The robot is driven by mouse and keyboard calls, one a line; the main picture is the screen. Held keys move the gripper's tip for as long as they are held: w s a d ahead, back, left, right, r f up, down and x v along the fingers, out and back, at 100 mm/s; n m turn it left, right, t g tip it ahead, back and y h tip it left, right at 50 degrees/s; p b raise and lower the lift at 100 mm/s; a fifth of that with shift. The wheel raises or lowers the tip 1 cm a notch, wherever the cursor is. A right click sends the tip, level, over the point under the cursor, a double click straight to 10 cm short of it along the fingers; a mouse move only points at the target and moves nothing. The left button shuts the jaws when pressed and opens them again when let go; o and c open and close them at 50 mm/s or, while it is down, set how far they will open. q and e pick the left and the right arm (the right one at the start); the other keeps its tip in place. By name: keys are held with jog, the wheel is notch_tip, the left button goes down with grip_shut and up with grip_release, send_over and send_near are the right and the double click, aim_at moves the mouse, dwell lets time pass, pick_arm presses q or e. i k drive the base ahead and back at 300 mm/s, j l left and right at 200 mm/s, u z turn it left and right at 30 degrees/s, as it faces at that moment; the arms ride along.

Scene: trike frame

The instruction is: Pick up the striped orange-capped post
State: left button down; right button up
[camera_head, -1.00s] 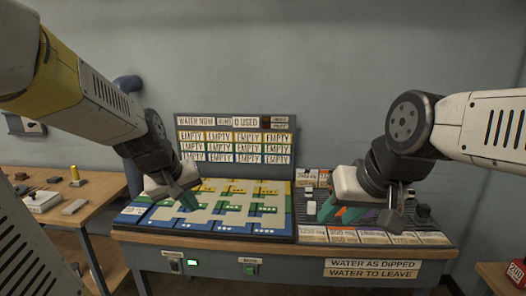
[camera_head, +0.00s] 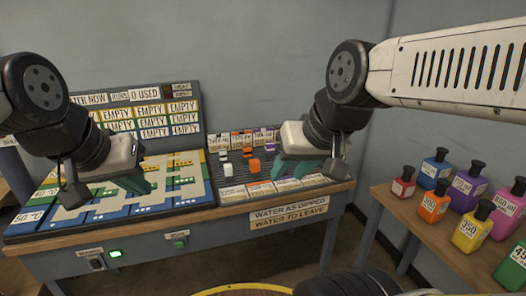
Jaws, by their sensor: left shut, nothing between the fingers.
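I cannot make out a striped orange-capped post for certain. Small orange pieces (camera_head: 254,165) stand on the dark rack (camera_head: 236,185) at the right of the bench, close to the left of my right gripper (camera_head: 303,172). My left gripper (camera_head: 135,184) is shut and empty, over the blue and yellow board (camera_head: 165,205).
A side table (camera_head: 400,215) at the right bears several coloured bottles, including an orange one (camera_head: 433,204) and a yellow one (camera_head: 471,229). A sign panel with "EMPTY" cards (camera_head: 150,112) stands behind the board. The bench front has a green-lit switch (camera_head: 115,253).

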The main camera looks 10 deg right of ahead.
aim_at(247, 150)
jog(key=z, duration=0.25)
jog(key=i+l+u, duration=0.85)
jog(key=i+l, duration=0.25)
jog(key=l, duration=0.2)
